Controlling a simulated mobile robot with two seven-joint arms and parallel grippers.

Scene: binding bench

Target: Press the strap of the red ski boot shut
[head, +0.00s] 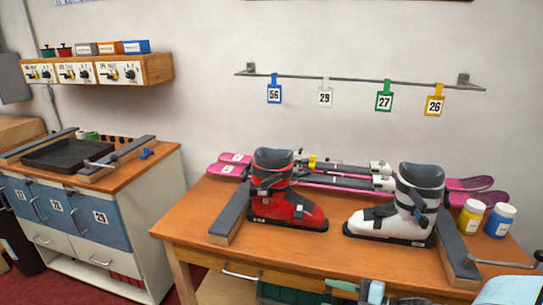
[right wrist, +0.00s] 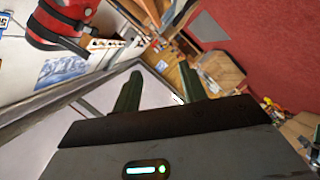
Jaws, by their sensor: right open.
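My right gripper (head: 359,289) shows at the bottom edge of the head view, in front of the bench and apart from the boot. In the right wrist view its two green fingers (right wrist: 160,92) stand apart with nothing between them. My left gripper is not in view.
A white ski boot (head: 376,220) stands right of the red one. Grey padded bars (head: 232,212) flank the boots, and pink skis (head: 465,184) lie behind. Yellow (head: 470,218) and blue-labelled (head: 499,222) jars stand at right. Numbered tags (head: 384,97) hang from a wall rail.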

